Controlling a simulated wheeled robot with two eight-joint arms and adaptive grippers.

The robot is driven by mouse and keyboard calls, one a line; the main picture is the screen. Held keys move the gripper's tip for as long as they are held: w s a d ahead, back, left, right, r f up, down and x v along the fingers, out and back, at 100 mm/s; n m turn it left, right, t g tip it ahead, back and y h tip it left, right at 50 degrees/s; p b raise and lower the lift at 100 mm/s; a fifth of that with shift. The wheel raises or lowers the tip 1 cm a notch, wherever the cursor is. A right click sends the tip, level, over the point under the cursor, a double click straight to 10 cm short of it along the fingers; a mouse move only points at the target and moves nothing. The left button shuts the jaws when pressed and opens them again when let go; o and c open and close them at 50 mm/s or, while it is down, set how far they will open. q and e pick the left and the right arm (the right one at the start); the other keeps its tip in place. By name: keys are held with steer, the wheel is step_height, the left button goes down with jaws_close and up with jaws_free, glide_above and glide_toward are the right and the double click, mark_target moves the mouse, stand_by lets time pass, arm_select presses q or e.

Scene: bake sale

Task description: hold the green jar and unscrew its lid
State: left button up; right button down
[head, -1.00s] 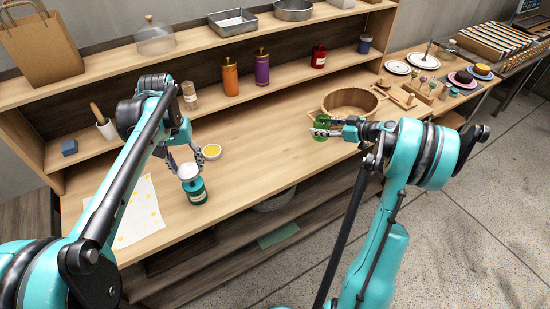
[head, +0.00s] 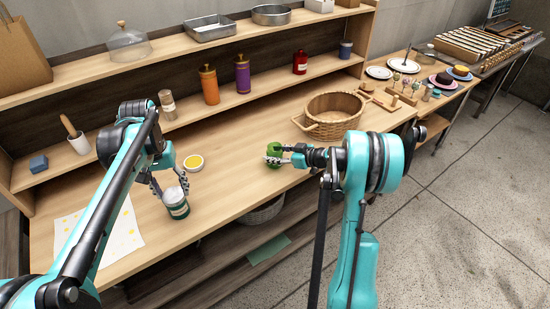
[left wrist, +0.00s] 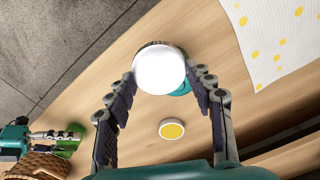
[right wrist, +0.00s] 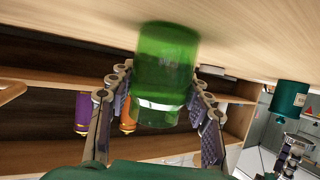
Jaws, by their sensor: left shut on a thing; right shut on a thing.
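My right gripper (head: 275,155) is shut on a bright green see-through jar (head: 273,149), coming at it from the right. In the right wrist view the jar (right wrist: 166,62) fills the space between the fingers, with a pale band around it; I cannot make out a separate lid. Whether either jar touches the table is unclear.
A round white dish with a yellow top (head: 193,163) lies behind the teal jar. A wicker basket (head: 333,114) stands to the right of the green jar. A dotted paper sheet (head: 70,234) lies at left. Orange (head: 209,84) and purple (head: 243,74) bottles stand on the shelf behind.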

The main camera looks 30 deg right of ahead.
steer(key=shift+f, duration=0.2)
steer(key=c, duration=0.7)
jaws_free()
steer(key=shift+r, duration=0.1)
